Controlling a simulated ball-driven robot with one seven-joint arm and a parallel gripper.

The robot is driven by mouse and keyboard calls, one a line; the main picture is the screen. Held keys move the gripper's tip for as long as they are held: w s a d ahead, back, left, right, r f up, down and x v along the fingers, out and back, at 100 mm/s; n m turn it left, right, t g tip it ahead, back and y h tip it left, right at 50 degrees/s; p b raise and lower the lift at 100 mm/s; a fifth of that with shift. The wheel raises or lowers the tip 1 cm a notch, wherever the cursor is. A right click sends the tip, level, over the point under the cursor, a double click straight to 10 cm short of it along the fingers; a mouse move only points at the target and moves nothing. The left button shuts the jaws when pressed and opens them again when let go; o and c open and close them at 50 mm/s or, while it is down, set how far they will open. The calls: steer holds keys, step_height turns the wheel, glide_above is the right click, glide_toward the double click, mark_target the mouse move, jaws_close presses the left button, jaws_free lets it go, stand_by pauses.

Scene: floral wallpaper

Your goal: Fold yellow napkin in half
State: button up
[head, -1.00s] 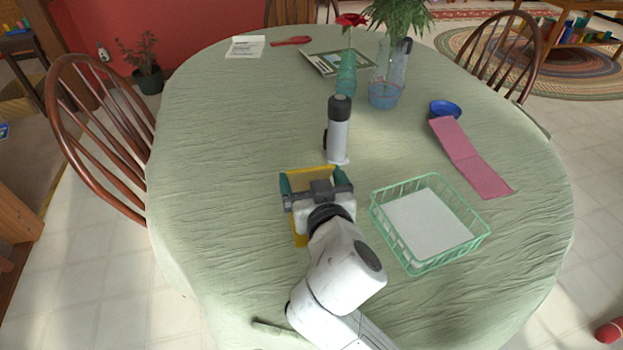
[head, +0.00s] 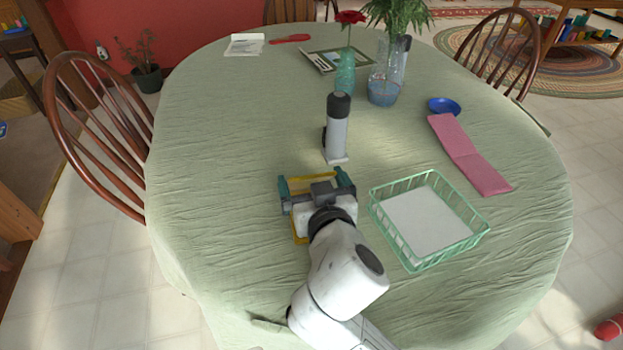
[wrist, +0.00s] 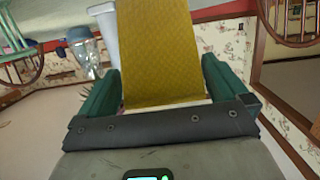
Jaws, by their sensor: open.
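The yellow napkin (head: 300,238) is on the green tablecloth, mostly hidden under and behind my gripper in the head view. Parts of it show between the fingers and along the gripper's left side. In the wrist view the yellow napkin (wrist: 160,45) fills the space between and beyond the fingers as a broad, textured sheet. My gripper (head: 316,184) has its two teal fingers spread apart, one on each side of the napkin; it also shows in the wrist view (wrist: 161,72). I cannot tell whether a finger touches the cloth.
A green wire basket (head: 415,265) is close on the right. A pink folded cloth (head: 468,155) and blue bowl (head: 445,106) lie farther right. The table's left side is clear.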

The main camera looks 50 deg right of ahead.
steer(key=v, duration=1)
steer(key=shift+s+a+f+b, duration=0.6)
steer(key=shift+s+a+b, duration=0.45)
steer(key=shift+s, duration=0.55)
steer(key=shift+s+a+f+b, duration=0.6)
steer(key=shift+s+a+b, duration=0.15)
steer(key=shift+s+a, duration=0.7)
steer(key=shift+s+a+f+b, duration=0.6)
steer(key=shift+s+a+b, duration=0.4)
steer(key=shift+s, duration=0.75)
